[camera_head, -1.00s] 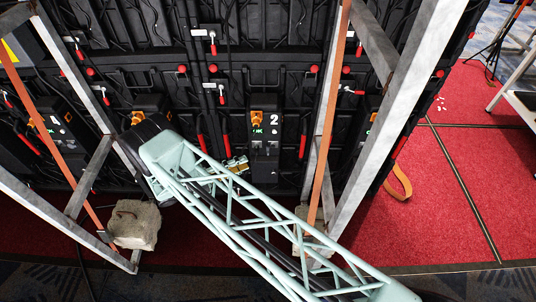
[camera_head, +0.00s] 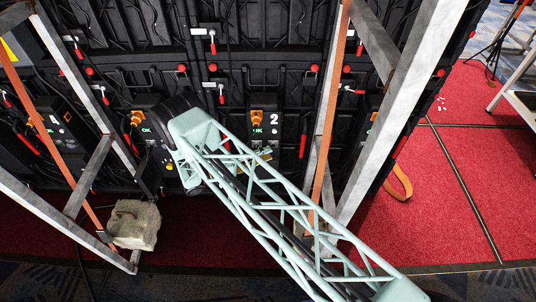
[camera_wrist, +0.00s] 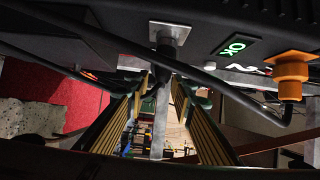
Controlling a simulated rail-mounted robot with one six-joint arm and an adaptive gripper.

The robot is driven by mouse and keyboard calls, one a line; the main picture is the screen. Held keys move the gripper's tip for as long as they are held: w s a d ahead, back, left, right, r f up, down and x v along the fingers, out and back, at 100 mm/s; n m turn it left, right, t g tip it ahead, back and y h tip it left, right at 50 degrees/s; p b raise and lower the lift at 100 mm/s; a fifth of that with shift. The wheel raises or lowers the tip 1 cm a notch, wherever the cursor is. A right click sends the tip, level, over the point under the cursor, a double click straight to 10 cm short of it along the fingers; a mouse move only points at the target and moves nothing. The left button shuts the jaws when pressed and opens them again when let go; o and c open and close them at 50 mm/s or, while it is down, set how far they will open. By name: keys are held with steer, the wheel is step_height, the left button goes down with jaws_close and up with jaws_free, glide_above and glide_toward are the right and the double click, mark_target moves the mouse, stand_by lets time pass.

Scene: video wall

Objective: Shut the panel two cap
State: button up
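Panel two, a black box marked with a white 2 (camera_head: 274,119), stands in the middle of the wall in the head view. It has an orange plug (camera_head: 256,117) and a green OK display (camera_head: 257,130). In the wrist view, a square grey metal plate (camera_wrist: 170,31) sits on the panel's underside, left of the OK display (camera_wrist: 236,46). It seems to be the cap, but I cannot tell its angle. My gripper (camera_wrist: 163,97) has its two ribbed gold fingers apart below the plate, with nothing held between them. In the head view my arm mostly hides the gripper.
Loose black cables cross the wrist view close to my fingers. An orange plug (camera_wrist: 291,72) hangs at right. Metal struts (camera_head: 390,120) and orange straps (camera_head: 326,130) flank the panel. A concrete block (camera_head: 134,224) stands at lower left. The red floor (camera_head: 440,200) at right is mostly open.

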steer(key=shift+x, duration=0.8)
steer(key=c, duration=0.5)
steer(key=shift+s, duration=0.1)
